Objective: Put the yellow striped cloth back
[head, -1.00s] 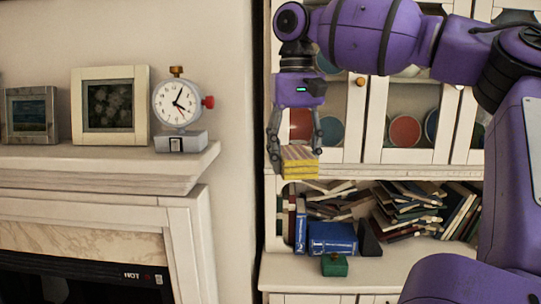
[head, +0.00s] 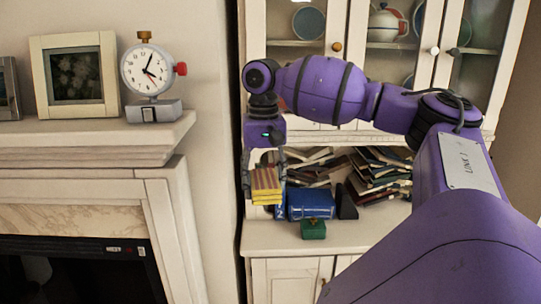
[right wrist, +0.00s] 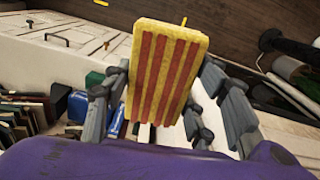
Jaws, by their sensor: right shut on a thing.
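The yellow cloth (head: 267,186) with red stripes looks like a thick, flat block. My right gripper (head: 264,178) is shut on it and holds it in the air in front of the cabinet's open shelf. In the right wrist view the cloth (right wrist: 165,72) stands between the fingers, its striped face toward the camera and its far end tilted slightly right. My left gripper is not in view.
A white cabinet (head: 262,238) holds a heap of books (head: 375,178), blue books (head: 308,203) and a small green box (head: 313,229). Left are a mantelpiece (head: 80,143), a clock (head: 147,70) and picture frames (head: 78,68).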

